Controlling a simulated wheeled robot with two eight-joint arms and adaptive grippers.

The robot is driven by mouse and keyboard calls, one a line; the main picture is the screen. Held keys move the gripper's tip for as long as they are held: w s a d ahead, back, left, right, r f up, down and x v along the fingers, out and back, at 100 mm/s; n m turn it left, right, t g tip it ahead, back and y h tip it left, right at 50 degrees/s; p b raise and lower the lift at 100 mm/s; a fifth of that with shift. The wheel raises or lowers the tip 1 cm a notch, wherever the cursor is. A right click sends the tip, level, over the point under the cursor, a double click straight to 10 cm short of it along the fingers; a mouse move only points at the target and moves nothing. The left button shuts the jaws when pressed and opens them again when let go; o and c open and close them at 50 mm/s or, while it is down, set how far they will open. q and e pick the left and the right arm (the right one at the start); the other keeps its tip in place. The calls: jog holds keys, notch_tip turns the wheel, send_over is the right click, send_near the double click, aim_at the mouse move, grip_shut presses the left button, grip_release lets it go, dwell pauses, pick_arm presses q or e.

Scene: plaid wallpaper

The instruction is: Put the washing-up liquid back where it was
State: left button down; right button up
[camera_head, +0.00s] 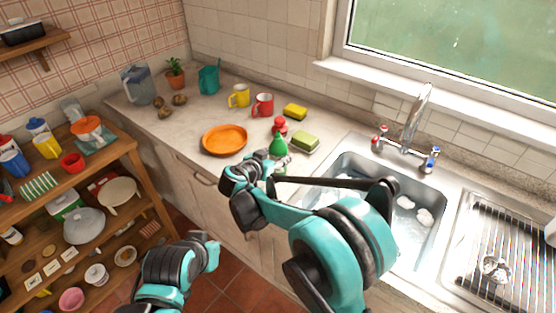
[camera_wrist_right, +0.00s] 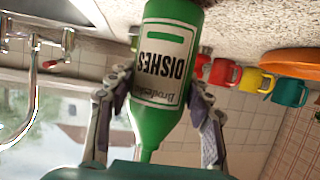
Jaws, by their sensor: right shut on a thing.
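A green-and-cream sponge (camera_head: 304,142) lies right of the bottle, a yellow sponge (camera_head: 295,112) behind it. An orange plate (camera_head: 224,140), red mug (camera_head: 262,106) and yellow mug (camera_head: 238,97) stand to the left. The sink (camera_head: 436,183) is to the right.

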jog(key=shift+f, duration=0.3)
jog(key=shift+f, duration=0.1)
jog(key=shift+f, duration=0.15)
jog(key=o, duration=1.3)
